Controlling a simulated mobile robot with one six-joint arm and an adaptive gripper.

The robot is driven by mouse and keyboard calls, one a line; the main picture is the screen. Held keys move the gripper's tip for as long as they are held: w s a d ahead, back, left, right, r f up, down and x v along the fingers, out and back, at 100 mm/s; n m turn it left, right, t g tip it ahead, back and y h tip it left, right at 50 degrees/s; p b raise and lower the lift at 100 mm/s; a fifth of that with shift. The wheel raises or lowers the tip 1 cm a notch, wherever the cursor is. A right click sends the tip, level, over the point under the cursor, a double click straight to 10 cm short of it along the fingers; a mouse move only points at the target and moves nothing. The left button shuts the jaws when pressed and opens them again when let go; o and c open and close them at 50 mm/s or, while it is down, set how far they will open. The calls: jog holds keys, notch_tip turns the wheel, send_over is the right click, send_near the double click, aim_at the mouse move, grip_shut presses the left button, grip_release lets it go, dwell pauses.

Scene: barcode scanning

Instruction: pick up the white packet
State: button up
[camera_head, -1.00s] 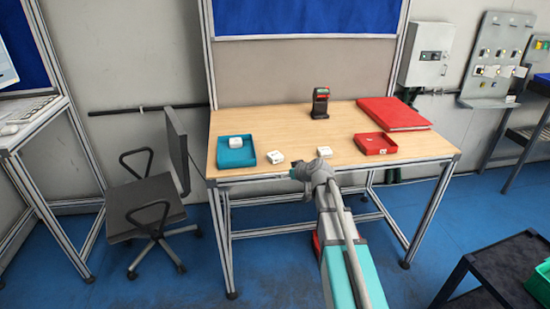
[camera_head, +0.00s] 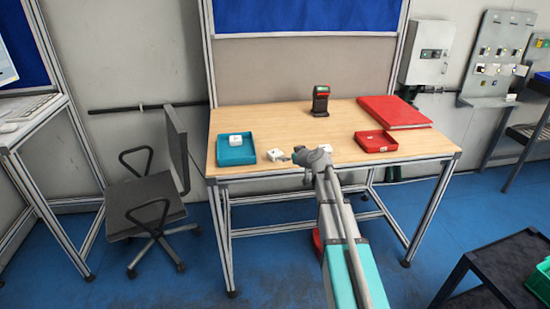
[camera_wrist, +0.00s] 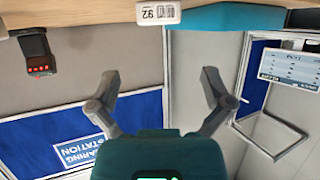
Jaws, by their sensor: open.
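Three small white packets show in the head view. One white packet (camera_head: 276,155) lies on the table near its front edge, just left of my gripper (camera_head: 289,158). Another (camera_head: 326,148) lies behind my wrist, partly hidden by it. The third (camera_head: 235,140) is in the teal tray (camera_head: 222,161). In the wrist view, which is upside down, a white packet (camera_wrist: 158,13) with a label reading 92 sits at the top edge, cut off by the frame. My gripper (camera_wrist: 160,85) is open and empty there, its fingers spread apart, not touching the packet.
The table (camera_head: 300,126) also bears a dark scanner (camera_head: 320,101), a red tray (camera_head: 376,142) and a flat red box (camera_head: 393,112). The scanner shows in the wrist view too (camera_wrist: 36,50). An office chair (camera_head: 146,206) stands at the left.

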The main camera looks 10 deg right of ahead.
aim_at(275, 152)
jog(key=shift+b+x, duration=0.95)
jog(key=shift+x, duration=2.1)
jog(key=shift+f, duration=0.1)
jog(key=shift+b+x, duration=1.15)
jog(key=shift+x, duration=1.45)
jog(key=shift+d+f, duration=0.15)
jog(key=shift+s, duration=0.1)
jog(key=c, duration=1.1)
jog(key=shift+r, duration=0.2)
